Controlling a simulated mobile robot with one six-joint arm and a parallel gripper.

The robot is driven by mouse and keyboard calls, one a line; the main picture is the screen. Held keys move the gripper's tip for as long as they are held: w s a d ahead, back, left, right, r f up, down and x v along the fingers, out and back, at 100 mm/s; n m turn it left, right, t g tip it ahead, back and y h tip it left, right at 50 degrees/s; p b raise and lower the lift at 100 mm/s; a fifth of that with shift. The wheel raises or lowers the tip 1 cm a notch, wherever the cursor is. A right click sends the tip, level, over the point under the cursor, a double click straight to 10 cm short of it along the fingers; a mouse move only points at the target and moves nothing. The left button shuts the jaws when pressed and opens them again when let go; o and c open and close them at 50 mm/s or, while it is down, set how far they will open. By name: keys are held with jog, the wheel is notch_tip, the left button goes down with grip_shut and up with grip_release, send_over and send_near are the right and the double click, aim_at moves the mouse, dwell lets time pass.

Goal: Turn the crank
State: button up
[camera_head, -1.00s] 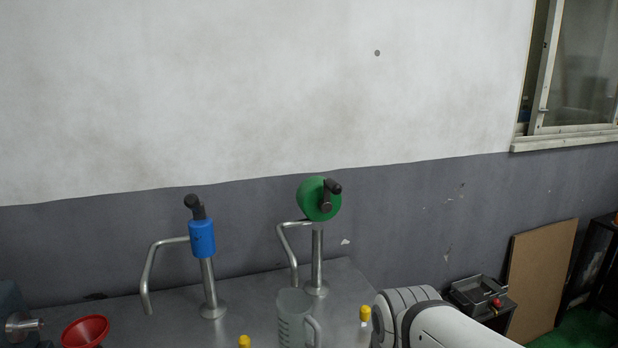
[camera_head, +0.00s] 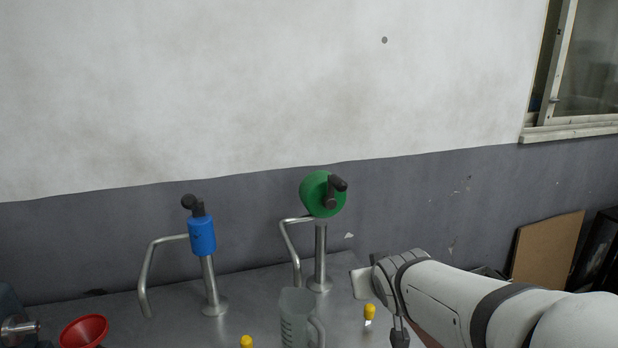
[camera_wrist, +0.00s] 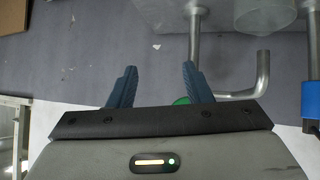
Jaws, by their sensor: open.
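A green crank drum (camera_head: 318,197) with a black handle (camera_head: 337,186) sits on top of a metal post with a bent spout in the head view. A blue crank body (camera_head: 202,236) with a black handle (camera_head: 194,204) stands on another spouted post to its left. My gripper (camera_wrist: 160,70) shows in the wrist view with its two dark blue fingers spread and nothing between them.
A clear jug (camera_head: 296,318) stands in front of the green crank's post. Yellow-capped items (camera_head: 369,312) and a red funnel (camera_head: 84,331) are on the metal table (camera_head: 170,318). A wall (camera_head: 250,90) rises close behind. Open space lies above the cranks.

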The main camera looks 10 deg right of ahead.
aim_at(344, 188)
jog(key=w+a+r+n+t+y, duration=0.1)
jog(key=w+r+t, duration=0.1)
jog(key=w+r, duration=0.1)
jog(key=w+a+r+n+t+y+p, duration=0.1)
jog(key=w+r+t+y, duration=0.1)
jog(key=r, duration=0.3)
jog(key=w+a+r+n+t+y, duration=0.1)
jog(key=w+r+n+t, duration=0.1)
jog(key=r, duration=0.3)
jog(key=shift+w+t+y+p, duration=0.4)
jog(key=shift+w+t, duration=0.3)
jog(key=shift+w, duration=0.15)
jog(key=shift+w+a, duration=0.1)
jog(key=shift+w, duration=0.2)
jog(key=w, duration=0.3)
jog(key=w+a+p, duration=0.1)
jog(key=w, duration=0.3)
jog(key=shift+a, duration=0.15)
jog(key=shift+c, duration=0.5)
grip_shut()
